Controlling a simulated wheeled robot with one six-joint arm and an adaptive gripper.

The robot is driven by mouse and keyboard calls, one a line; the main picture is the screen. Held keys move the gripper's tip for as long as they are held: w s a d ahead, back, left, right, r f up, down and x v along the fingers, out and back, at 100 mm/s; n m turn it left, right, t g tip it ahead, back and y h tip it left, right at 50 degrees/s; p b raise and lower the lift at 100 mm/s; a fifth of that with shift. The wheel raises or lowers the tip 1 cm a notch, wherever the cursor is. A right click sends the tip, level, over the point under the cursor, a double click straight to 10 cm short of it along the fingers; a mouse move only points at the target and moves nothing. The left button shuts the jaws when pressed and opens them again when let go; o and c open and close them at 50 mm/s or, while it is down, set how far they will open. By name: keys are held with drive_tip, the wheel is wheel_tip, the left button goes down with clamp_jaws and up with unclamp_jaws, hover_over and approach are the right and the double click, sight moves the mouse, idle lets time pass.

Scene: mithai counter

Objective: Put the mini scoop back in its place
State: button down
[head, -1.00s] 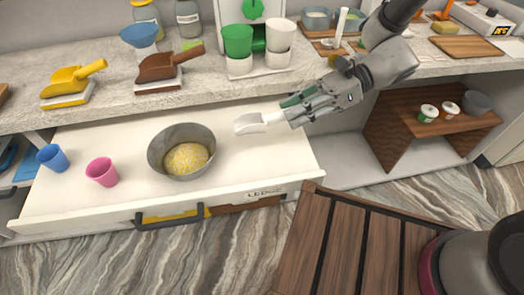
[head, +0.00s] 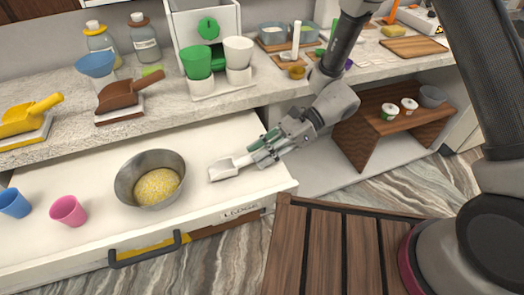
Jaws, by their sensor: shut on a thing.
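The white mini scoop (head: 224,170) is in my gripper (head: 264,152), over the right part of the open white drawer (head: 215,135). My gripper is shut on the scoop's handle. The scoop's bowl points left, toward the grey metal bowl of yellow grains (head: 150,158). I cannot tell whether the scoop touches the drawer floor. A yellow scoop (head: 28,115) and a brown scoop (head: 128,95) each rest on a white block on the counter above.
A pink cup (head: 68,211) and a blue cup (head: 14,203) stand in the drawer at left. A green-and-white dispenser (head: 207,50) stands on the counter. A brown wooden shelf (head: 385,125) with small pots is at right. A slatted wooden surface (head: 330,250) is in front.

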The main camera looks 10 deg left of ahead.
drive_tip(key=c, duration=1.3)
unclamp_jaws()
drive_tip(key=v, duration=0.8)
drive_tip(key=shift+w+a+f, duration=0.1)
drive_tip(key=shift+f, duration=0.05)
drive_tip(key=s+d+r+n+t+h, duration=0.2)
drive_tip(key=d+r, duration=0.6)
drive_tip(key=d, duration=0.5)
drive_tip(key=s+d+r+n+t+h, duration=0.2)
drive_tip(key=d+r+n+t+h, duration=0.3)
drive_tip(key=d, duration=0.8)
drive_tip(key=s+d+r+n+t+h, duration=0.3)
drive_tip(key=d+r+n+t+h, duration=0.1)
drive_tip(key=d+r, duration=0.7)
drive_tip(key=shift+s+d+r+n+t, duration=0.1)
drive_tip(key=shift+d+n+t, duration=0.6)
drive_tip(key=shift+d+n, duration=0.5)
